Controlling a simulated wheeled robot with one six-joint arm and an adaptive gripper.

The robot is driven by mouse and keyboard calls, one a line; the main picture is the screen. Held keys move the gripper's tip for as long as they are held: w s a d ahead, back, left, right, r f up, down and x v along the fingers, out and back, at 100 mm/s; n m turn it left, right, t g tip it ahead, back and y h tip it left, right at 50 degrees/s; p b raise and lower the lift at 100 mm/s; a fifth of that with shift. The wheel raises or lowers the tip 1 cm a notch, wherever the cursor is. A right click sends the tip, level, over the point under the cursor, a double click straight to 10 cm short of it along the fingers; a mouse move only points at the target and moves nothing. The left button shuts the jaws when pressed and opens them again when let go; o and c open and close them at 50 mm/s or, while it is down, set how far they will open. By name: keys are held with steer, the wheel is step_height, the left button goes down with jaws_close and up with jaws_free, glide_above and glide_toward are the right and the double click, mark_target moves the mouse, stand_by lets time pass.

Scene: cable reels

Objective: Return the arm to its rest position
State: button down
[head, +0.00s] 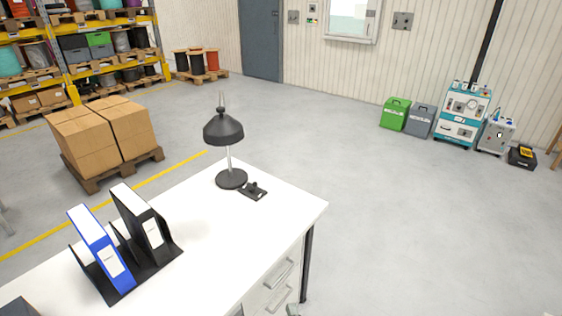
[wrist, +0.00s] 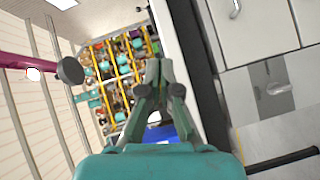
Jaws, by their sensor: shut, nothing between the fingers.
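My gripper (wrist: 158,68) shows in the wrist view with its fingers together at the tips and nothing between them. It is clear of the white desk (head: 215,235), whose drawer fronts (wrist: 252,92) fill the right of the tilted wrist view. In the head view most of my arm is out of sight; only a small greyish piece shows at the bottom edge by the drawers, and I cannot tell what it is.
On the desk stand a black lamp (head: 223,130), a blue binder (head: 100,248) and a black binder (head: 142,225). Boxes on a pallet (head: 100,135) stand behind. Green and grey bins (head: 395,114) and a teal machine (head: 461,118) line the wall.

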steer(key=s+d+m+h, duration=0.1)
steer(key=s+d+m, duration=0.35)
steer(key=s, duration=0.65)
steer(key=s+d+m, duration=0.3)
steer(key=s+d, duration=0.3)
steer(key=s, duration=0.4)
steer(key=s+d+r+m+h, duration=0.1)
steer(key=s+d+r+m, duration=0.1)
steer(key=s+r+m, duration=0.3)
steer(key=s+d+r+m+g+h, duration=0.1)
steer(key=s+d+r+m, duration=0.2)
steer(key=s, duration=1)
step_height(320, 180, up, 3)
steer(key=shift+m+h, duration=0.4)
steer(key=shift+m, duration=0.85)
steer(key=c, duration=1.9)
jaws_free()
steer(key=shift+w, duration=0.1)
